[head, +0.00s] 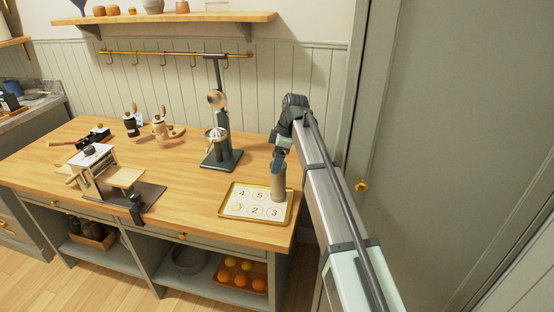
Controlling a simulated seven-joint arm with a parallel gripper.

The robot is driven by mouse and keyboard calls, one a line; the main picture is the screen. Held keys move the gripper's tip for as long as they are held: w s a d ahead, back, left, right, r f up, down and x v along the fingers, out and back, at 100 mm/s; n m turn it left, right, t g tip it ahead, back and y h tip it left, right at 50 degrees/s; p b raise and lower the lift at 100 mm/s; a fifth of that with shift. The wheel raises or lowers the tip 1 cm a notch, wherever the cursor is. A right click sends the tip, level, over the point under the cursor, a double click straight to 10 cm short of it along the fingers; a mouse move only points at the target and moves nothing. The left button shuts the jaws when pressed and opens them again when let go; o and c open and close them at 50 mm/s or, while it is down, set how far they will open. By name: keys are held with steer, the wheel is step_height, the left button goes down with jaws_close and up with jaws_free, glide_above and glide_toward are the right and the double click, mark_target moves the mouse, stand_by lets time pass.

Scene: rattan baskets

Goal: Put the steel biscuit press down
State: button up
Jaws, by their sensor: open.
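The steel biscuit press (278,186) looks like a pale upright cylinder. It stands at the right side of a gold-rimmed tray (268,219) near the front right of the wooden counter. The tray has a white sheet with numbered circles; 4, 5, 2 and 3 can be read. The press covers part of the sheet, and its base appears to rest on the tray. My gripper (279,163) points down at the top of the press and is open. It is too small to tell whether its fingers still touch the press.
A tall lever juicer (222,158) stands left of the tray. Two grinders (160,128) stand behind. A grey door (430,130) closes off the right side. Bare counter (185,195) lies left of the tray.

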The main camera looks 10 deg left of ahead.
steer(key=shift+r, duration=0.15)
steer(key=v, duration=0.7)
steer(key=shift+d+r, duration=0.1)
steer(key=shift+r, duration=0.1)
